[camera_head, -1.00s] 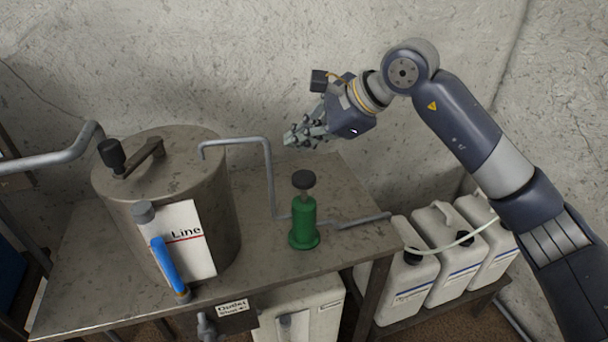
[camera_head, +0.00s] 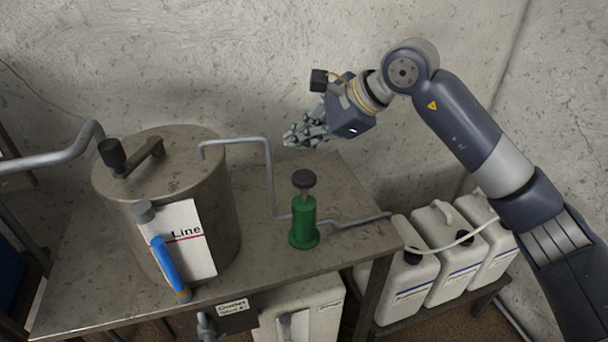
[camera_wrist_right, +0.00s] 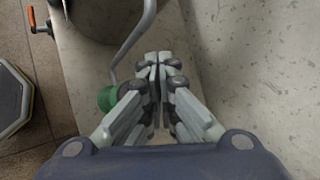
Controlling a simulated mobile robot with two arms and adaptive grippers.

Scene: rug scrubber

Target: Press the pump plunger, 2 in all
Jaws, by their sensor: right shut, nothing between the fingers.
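The green pump (camera_head: 303,226) stands upright on the metal table, with its dark round plunger knob (camera_head: 304,179) raised on a short stem. My right gripper (camera_head: 291,140) is above and behind the pump, apart from the knob, with its fingers pointing left. In the right wrist view the fingers (camera_wrist_right: 158,62) are shut together with nothing between them. Part of the green pump (camera_wrist_right: 107,98) shows there to the left of the fingers, partly hidden by them. My left gripper is not in view.
A metal tank (camera_head: 222,205) with a label marked "Line" stands on the table (camera_head: 262,260) left of the pump. A grey pipe (camera_head: 269,175) runs from tank to pump, close behind it. White jugs (camera_head: 443,255) stand on a lower shelf at the right. A rough wall is behind.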

